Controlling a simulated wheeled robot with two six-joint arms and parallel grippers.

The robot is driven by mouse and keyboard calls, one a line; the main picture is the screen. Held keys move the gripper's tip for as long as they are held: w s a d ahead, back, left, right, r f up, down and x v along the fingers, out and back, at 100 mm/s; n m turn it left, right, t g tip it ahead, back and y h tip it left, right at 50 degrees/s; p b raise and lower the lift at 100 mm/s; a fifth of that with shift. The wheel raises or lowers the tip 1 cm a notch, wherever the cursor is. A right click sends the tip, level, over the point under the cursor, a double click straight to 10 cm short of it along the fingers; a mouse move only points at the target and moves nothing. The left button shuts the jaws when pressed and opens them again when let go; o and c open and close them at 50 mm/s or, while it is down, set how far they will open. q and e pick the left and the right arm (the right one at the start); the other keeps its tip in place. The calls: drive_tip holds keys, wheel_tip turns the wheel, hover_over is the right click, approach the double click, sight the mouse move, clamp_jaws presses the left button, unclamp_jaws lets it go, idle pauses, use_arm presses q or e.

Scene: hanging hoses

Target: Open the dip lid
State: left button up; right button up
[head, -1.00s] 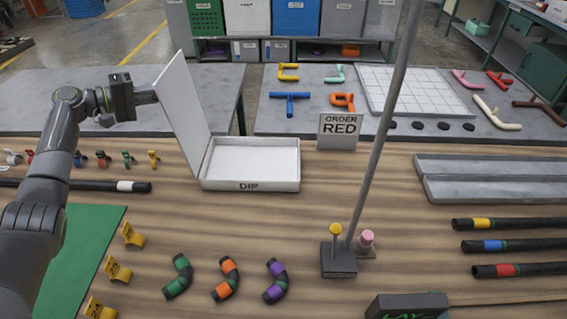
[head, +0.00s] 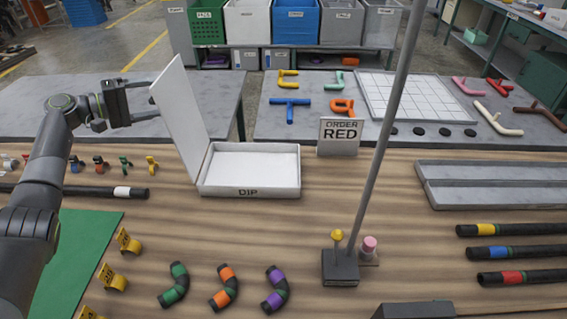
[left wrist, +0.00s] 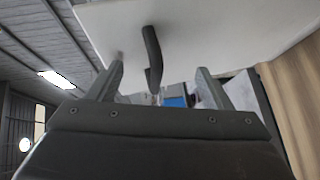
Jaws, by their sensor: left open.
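The white DIP box (head: 250,191) stands on the wooden table with its white lid (head: 181,105) raised on the left side, upright and leaning a little outward. The tray inside looks empty. My left gripper (head: 150,102) is open at the lid's outer left face, near its upper part. In the left wrist view the lid (left wrist: 205,30) fills the top, and a dark curved handle (left wrist: 152,60) on it lies between the two spread fingers (left wrist: 158,85), with gaps on both sides. My right gripper is out of view.
An ORDER RED sign (head: 340,137) stands right of the box. A thin grey pole on a dark base (head: 340,268) rises in front. Several small coloured clips and a black hose (head: 75,190) lie left.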

use_arm(q)
drive_tip(key=shift+a, duration=0.1)
drive_tip(key=v, duration=0.6)
drive_tip(key=shift+s+a, duration=0.25)
drive_tip(key=shift+a, duration=0.05)
idle(0.3)
drive_tip(key=shift+r, duration=0.15)
